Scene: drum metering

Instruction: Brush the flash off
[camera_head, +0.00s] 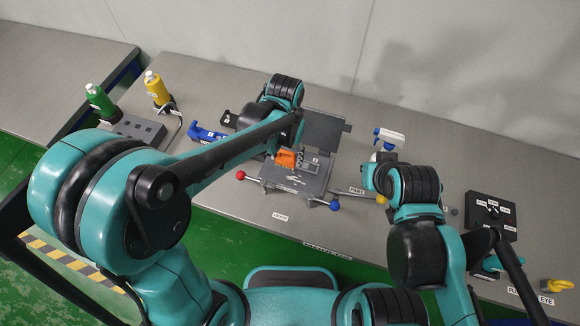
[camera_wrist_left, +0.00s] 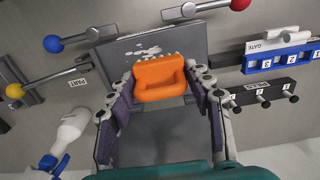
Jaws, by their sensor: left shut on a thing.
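An orange brush (camera_head: 286,158) with a pale bristle edge is at the dark grey plate (camera_head: 300,182) on the bench. My left gripper (camera_wrist_left: 160,85) is shut on the orange brush (camera_wrist_left: 160,82), with one finger on each side of it. Whitish flecks, which look like the flash, lie on the plate's face (camera_wrist_left: 118,58), just beyond the bristles. I cannot tell whether the bristles touch the plate. In the head view the left fingers are mostly hidden behind the wrist. The right arm is folded at the right, and its fingers do not show.
A red-knobbed lever (camera_head: 241,175) and a blue-knobbed lever (camera_head: 335,205) stick out beside the plate. A white and blue bottle (camera_head: 388,138) stands to the right. Green (camera_head: 100,100) and yellow (camera_head: 157,90) bottles stand at the left. A black control box (camera_head: 490,212) is far right.

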